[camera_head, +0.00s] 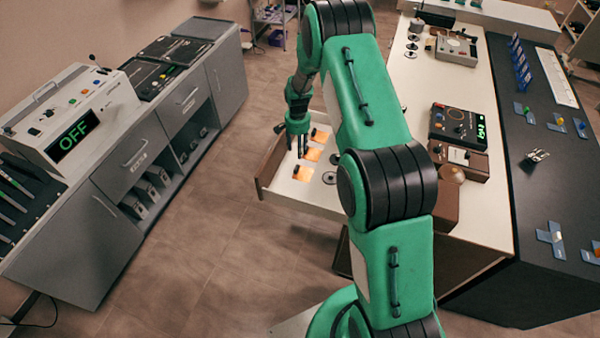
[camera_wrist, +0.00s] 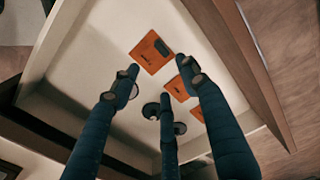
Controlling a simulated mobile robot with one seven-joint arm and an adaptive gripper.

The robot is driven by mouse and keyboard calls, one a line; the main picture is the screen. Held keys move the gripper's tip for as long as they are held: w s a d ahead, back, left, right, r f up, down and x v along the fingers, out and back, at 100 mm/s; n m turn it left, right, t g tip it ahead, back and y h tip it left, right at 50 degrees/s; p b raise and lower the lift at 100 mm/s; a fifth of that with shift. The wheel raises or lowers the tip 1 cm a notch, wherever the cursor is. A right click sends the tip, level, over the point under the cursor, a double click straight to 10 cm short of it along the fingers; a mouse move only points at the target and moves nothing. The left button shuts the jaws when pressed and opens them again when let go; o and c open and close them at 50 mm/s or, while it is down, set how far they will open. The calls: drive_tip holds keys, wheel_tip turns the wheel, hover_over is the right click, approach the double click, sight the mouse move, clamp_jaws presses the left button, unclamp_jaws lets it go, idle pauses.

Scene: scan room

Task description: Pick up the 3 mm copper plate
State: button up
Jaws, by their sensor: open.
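Three orange copper plates lie in an open drawer (camera_head: 298,205) in the head view: an upper one (camera_head: 320,136), a middle one (camera_head: 312,155) and a lower one (camera_head: 303,173). Each has a small dark block at its edge. In the wrist view I see one plate whole (camera_wrist: 147,54), and others (camera_wrist: 177,90) partly behind a finger. Their markings are too small to read, so I cannot tell which is 3 mm. My gripper (camera_head: 299,142) points down at the drawer's left side. In the wrist view its fingers (camera_wrist: 160,86) are spread and hold nothing.
Round dark discs (camera_wrist: 151,110) lie in the drawer beside the plates. The cream counter (camera_head: 408,80) carries devices above the drawer. A grey cabinet (camera_head: 105,225) stands at left, with open floor (camera_head: 215,215) between.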

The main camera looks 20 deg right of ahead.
drive_tip(key=b, duration=0.1)
hover_over(298, 167)
drive_tip(key=shift+f, duration=4.3)
drive_tip(key=shift+f, duration=0.1)
drive_tip(key=shift+f+b, duration=0.7)
drive_tip(key=shift+f, duration=1.8)
clamp_jaws()
